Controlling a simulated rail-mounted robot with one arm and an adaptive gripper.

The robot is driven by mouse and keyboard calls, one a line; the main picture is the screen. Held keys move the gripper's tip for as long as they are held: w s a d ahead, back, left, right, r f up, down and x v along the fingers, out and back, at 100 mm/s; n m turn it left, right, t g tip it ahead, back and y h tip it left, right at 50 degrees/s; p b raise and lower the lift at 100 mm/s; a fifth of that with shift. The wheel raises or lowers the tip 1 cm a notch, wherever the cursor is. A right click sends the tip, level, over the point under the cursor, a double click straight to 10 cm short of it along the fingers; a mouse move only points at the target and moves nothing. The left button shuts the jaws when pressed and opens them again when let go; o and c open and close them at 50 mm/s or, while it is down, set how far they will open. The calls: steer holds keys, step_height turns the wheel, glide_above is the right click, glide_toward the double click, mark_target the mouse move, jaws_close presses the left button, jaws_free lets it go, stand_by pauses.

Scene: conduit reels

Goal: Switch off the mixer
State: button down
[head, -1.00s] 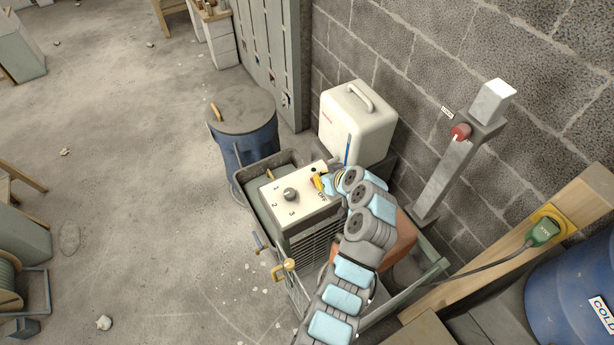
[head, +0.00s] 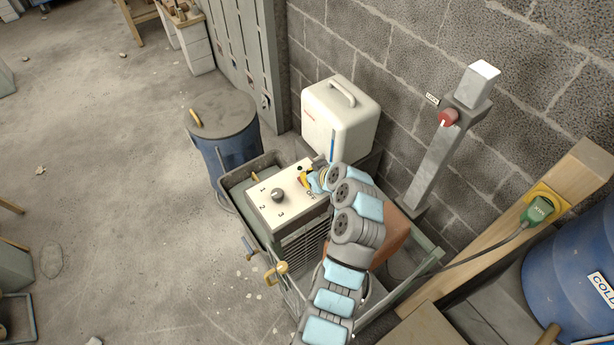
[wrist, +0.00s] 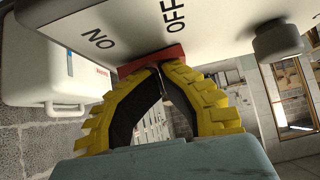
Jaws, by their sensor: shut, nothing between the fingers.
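A boxy grey machine has a cream panel (head: 290,207) with a dark dial (head: 278,195) marked 1, 2, 3. I cannot tell for sure that it is the mixer. A red switch (wrist: 150,60) on the panel shows in the wrist view, beside the OFF lettering and upside-down ON lettering. My gripper (wrist: 157,68) is shut and empty, its yellow fingertips together at the switch, seemingly touching it. In the head view my gripper (head: 307,181) is at the panel's far right end, hiding the switch. Which way the switch is set cannot be told.
A white case (head: 340,118) stands behind the machine by the wall. A blue lidded barrel (head: 225,140) is to the left. A post carries a red knob (head: 447,118). A green plug (head: 538,210), its label seemingly upside-down MIX, sits in a yellow socket. Open floor lies left.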

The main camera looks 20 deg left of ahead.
steer(key=shift+w+d+f, duration=0.3)
steer(key=shift+d+f, duration=0.2)
steer(key=shift+r, duration=0.35)
steer(key=r, duration=0.4)
steer(key=shift+w+r, duration=0.15)
steer(key=shift+w, duration=0.15)
steer(key=b+v, duration=0.1)
steer(key=v, duration=0.8)
steer(key=shift+w+d+r, duration=0.15)
steer(key=shift+d+r, duration=0.1)
steer(key=shift+d, duration=0.05)
